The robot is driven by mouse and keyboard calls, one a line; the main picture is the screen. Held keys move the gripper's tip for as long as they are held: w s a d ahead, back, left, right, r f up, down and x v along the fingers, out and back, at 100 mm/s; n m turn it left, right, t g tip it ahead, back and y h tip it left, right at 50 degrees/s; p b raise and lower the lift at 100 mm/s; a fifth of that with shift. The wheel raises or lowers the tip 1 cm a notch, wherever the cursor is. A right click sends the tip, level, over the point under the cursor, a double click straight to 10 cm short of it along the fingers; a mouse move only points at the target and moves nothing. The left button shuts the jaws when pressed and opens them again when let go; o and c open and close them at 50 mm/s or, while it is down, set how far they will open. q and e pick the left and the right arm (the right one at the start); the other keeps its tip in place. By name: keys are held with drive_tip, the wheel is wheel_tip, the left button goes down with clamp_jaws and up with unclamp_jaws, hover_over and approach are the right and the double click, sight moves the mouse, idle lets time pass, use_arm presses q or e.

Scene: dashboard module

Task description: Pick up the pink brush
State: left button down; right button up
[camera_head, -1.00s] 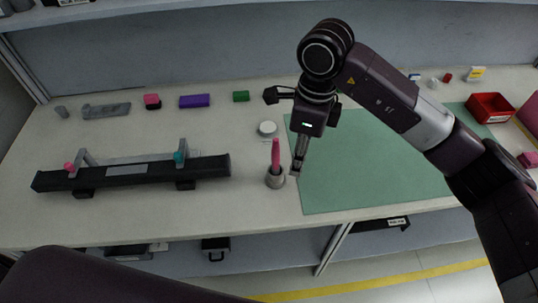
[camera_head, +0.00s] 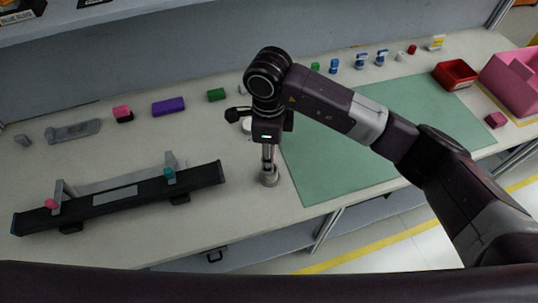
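My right gripper (camera_head: 268,160) points down directly over the small grey cup (camera_head: 269,179) on the workbench, left of the green mat. Its fingers overlap the top of the cup in this view. The pink brush does not show now; it stood upright in this cup in the earlier frame, and the gripper covers that spot. I cannot tell whether the fingers are open or shut, or whether they touch the brush. My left gripper is not in view.
A black fixture (camera_head: 125,197) with pink and teal knobs lies at left. Behind it are a purple block (camera_head: 168,106) and a green block (camera_head: 216,95). A white round item (camera_head: 246,125) is partly hidden behind my gripper. The green mat (camera_head: 345,150) is mostly clear.

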drive_tip(key=shift+f, duration=0.45)
clamp_jaws()
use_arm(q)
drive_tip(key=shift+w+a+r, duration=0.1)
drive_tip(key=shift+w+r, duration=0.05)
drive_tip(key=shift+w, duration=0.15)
use_arm(e)
drive_tip(key=shift+r, duration=0.1)
